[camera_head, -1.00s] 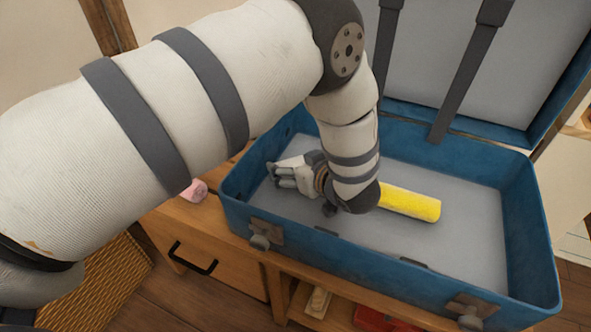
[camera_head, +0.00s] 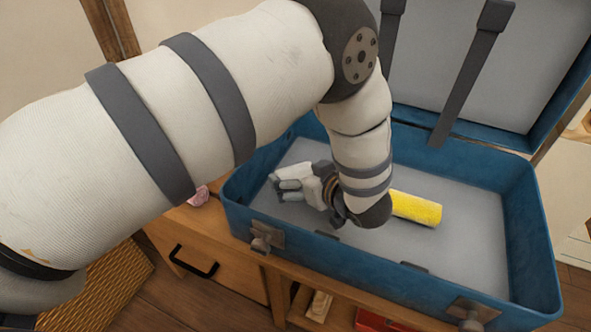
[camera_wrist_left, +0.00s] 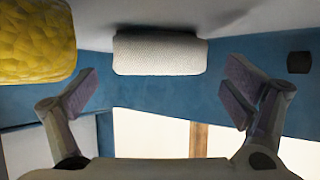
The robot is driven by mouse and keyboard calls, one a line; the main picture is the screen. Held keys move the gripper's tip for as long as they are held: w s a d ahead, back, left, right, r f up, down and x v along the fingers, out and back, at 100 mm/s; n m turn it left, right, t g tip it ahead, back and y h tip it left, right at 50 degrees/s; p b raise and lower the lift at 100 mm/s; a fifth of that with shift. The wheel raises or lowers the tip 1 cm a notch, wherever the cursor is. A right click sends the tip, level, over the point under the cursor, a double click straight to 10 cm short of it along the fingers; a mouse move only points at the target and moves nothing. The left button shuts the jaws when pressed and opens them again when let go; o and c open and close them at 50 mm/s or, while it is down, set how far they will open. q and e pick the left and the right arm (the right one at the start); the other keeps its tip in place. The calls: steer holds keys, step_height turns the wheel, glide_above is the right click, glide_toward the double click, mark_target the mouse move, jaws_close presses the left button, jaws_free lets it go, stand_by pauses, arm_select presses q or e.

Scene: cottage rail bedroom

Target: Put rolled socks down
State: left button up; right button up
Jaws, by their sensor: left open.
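The rolled socks (camera_wrist_left: 160,52) show in the left wrist view as a white knitted roll against the grey floor of the blue suitcase (camera_head: 520,235). My left gripper (camera_wrist_left: 160,88) is open, with one finger on each side of the roll in the picture and a visible gap to each. In the head view my left gripper (camera_head: 284,190) is inside the suitcase at its left end. A pale shape beside its fingers there looks like the socks (camera_head: 293,170), partly hidden. My right gripper is in neither view.
A yellow roll (camera_head: 416,208) lies in the suitcase, right of my wrist; it also shows in the left wrist view (camera_wrist_left: 36,40). The suitcase stands open on a wooden cabinet (camera_head: 215,258). A pink item (camera_head: 198,197) is left of it. The suitcase's right part is clear.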

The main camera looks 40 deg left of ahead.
arm_select(q)
steer(key=p+v, duration=0.1)
steer(key=v, duration=0.8)
steer(key=shift+d+r, duration=0.1)
steer(key=shift+d, duration=0.1)
